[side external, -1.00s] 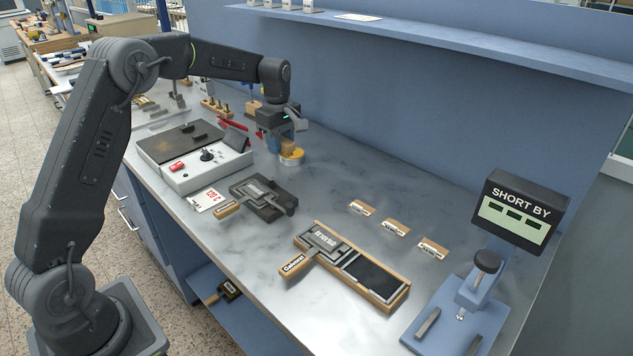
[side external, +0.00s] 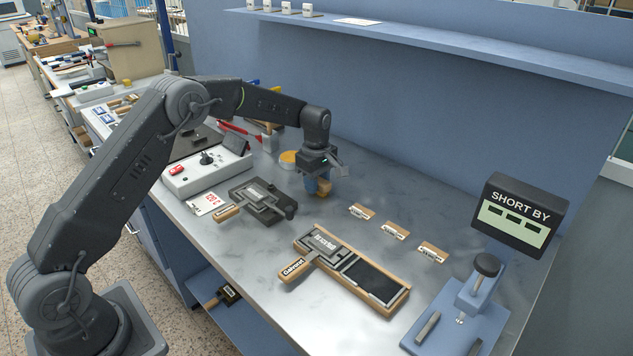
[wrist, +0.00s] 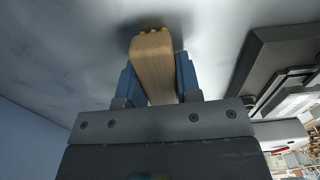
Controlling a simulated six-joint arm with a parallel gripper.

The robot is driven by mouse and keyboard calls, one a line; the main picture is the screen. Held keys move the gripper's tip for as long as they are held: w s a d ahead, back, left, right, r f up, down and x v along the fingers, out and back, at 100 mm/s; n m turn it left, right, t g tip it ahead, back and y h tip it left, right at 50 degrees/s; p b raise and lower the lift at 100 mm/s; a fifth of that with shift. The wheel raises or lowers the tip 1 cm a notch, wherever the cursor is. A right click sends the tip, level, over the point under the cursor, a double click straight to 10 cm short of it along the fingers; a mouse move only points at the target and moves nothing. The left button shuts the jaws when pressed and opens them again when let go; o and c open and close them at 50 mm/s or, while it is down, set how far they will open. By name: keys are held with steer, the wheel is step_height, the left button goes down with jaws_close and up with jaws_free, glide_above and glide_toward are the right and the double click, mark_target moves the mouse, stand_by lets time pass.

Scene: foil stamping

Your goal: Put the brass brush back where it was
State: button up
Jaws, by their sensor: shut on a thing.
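The brass brush is a pale wooden block (wrist: 152,68) with yellow bristles at its far end in the wrist view. My gripper (wrist: 155,85) is shut on its wooden body, a blue finger on each side. In the side view my gripper (side external: 318,182) is over the bench, right of a round yellow-orange tin (side external: 288,158).
Three labelled wooden blocks (side external: 395,230) lie to the right. A wooden tray (side external: 372,298) with a handled type holder lies in front, and another handled holder (side external: 262,200) lies left of it. A control box (side external: 200,175) stands farther left. Grey bench top (side external: 345,185) around the gripper is clear.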

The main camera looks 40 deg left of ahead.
steer(key=shift+f, duration=0.1)
steer(key=o, duration=0.9)
